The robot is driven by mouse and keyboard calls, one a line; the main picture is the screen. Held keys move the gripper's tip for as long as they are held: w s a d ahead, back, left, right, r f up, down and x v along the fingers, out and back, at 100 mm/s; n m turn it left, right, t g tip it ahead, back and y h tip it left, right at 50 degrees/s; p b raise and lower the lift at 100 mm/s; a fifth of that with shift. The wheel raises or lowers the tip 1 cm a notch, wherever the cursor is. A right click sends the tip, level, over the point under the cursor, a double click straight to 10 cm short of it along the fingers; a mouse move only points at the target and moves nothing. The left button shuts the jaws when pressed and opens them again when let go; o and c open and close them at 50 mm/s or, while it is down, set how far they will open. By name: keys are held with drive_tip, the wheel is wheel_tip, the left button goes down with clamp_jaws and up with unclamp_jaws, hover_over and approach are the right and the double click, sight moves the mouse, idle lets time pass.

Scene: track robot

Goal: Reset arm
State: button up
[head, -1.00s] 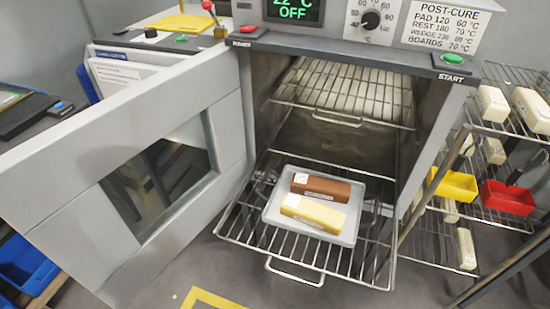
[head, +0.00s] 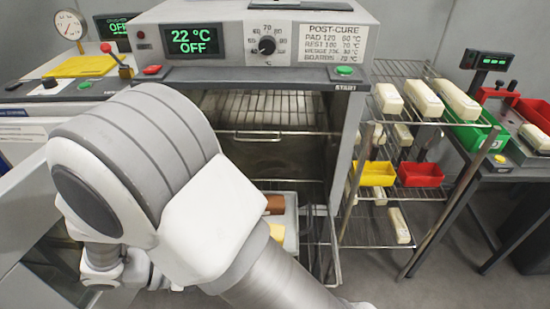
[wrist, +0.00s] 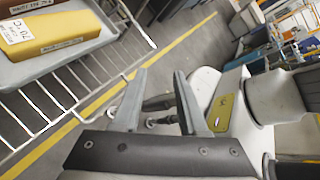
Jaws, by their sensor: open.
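My gripper (wrist: 160,75) shows in the wrist view, with its two grey fingers apart and nothing between them. In the head view my arm covers the lower left and middle, and I cannot make out the fingers there. The oven (head: 200,17) reads 22 °C OFF. Its door (head: 25,205) is open at the left, largely behind my arm. A grey tray (head: 291,215) holds a brown bar (head: 275,203) and a yellow bar (head: 277,232), both partly hidden. In the wrist view the yellow bar (wrist: 50,32) lies at the upper left, apart from my fingers.
The wire shelf (head: 385,67) at the right holds cream blocks (head: 389,98), a yellow bin (head: 373,174) and a red bin (head: 421,174). A green bin (head: 471,132) stands farther right. The wrist view shows clear floor (wrist: 185,55) beyond my fingers.

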drive_tip(key=d+r+m+t+y+p, duration=0.2)
drive_tip(key=d+r+m+y+p, duration=0.3)
drive_tip(key=d+r+m+y, duration=0.6)
drive_tip(key=d+r+m, duration=1.1)
drive_tip(key=r+m, duration=0.4)
drive_tip(key=m, duration=0.2)
drive_tip(key=shift+s+d+y+p, duration=0.2)
drive_tip(key=shift+s+y+p, duration=0.05)
drive_tip(key=shift+y+p, duration=0.15)
drive_tip(key=shift+a, duration=0.1)
